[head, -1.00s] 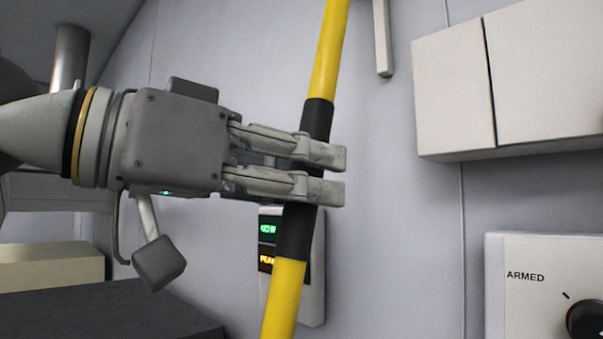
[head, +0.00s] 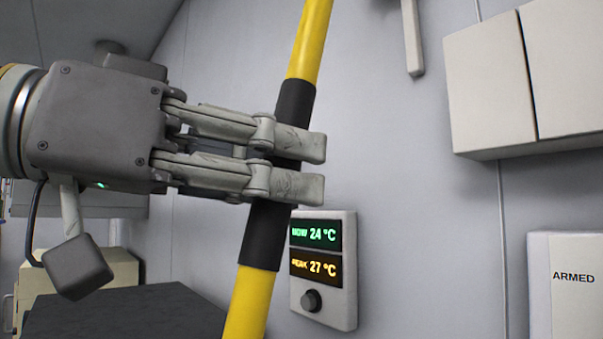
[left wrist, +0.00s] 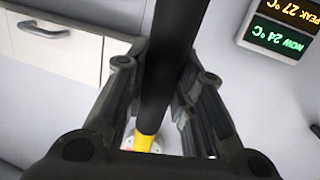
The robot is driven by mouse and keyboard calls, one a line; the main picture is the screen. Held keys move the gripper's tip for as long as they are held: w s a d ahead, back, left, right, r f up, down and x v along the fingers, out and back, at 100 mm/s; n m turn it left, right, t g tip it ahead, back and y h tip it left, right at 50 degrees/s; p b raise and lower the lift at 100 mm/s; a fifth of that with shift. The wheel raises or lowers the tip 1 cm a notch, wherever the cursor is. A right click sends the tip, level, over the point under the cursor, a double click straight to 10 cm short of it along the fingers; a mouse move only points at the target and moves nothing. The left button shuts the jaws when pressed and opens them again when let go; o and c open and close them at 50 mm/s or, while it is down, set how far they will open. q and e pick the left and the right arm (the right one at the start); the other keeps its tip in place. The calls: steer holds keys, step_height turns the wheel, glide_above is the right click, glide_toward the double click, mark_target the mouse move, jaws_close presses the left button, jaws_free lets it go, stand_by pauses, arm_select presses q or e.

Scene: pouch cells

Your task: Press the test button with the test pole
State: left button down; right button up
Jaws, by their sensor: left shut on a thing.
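The test pole (head: 312,45) is yellow with a black grip section (head: 262,235). It stands tilted, its top leaning right, and both ends run out of the head view. My left gripper (head: 300,168) is shut on the black section. The left wrist view also shows the black section (left wrist: 165,70) between the fingers, with a bit of yellow below. A wall panel (head: 345,225) behind the pole reads NOW 24 °C in green and PEAK 27 °C in amber. A dark round button (head: 311,300) sits below its displays; no label on it is readable. My right gripper is not in view.
A white box marked ARMED (head: 570,300) is on the wall at the right edge. A pale cabinet (head: 490,90) hangs at upper right. A dark surface (head: 115,312) and a beige box (head: 110,265) are at lower left. The wall between panel and ARMED box is bare.

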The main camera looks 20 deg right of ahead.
arm_select(q)
steer(key=shift+s+a, duration=0.35)
steer(key=shift+a, duration=0.55)
steer(key=shift+s+a, duration=0.3)
steer(key=shift+a, duration=0.55)
steer(key=shift+s+a, duration=0.35)
steer(key=shift+a, duration=0.55)
